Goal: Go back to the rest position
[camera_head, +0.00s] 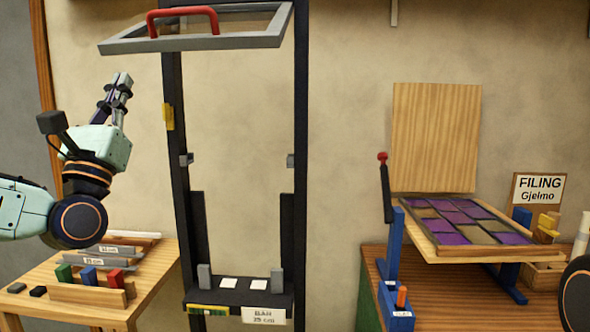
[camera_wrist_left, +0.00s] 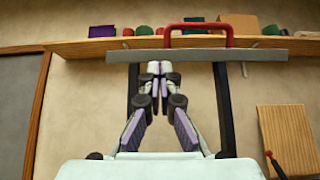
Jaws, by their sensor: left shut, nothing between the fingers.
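My left gripper (camera_head: 122,80) is raised at the left of the head view, pointing up, above the small wooden table and left of the black frame. Its fingers are shut with nothing between them. In the left wrist view the fingertips of my left gripper (camera_wrist_left: 160,67) meet in front of the wall. The grey sash with a red handle (camera_head: 183,14) is at the top of the black frame, above and apart from the gripper; its red handle also shows in the left wrist view (camera_wrist_left: 199,26). My right gripper is not seen; only a dark round arm part shows at the right edge.
The left table (camera_head: 150,305) holds grey bars and coloured blocks. At right, a leaded panel (camera_head: 465,222) with purple panes lies on a tilted wooden board. A red-knobbed lever (camera_head: 384,185) stands beside it.

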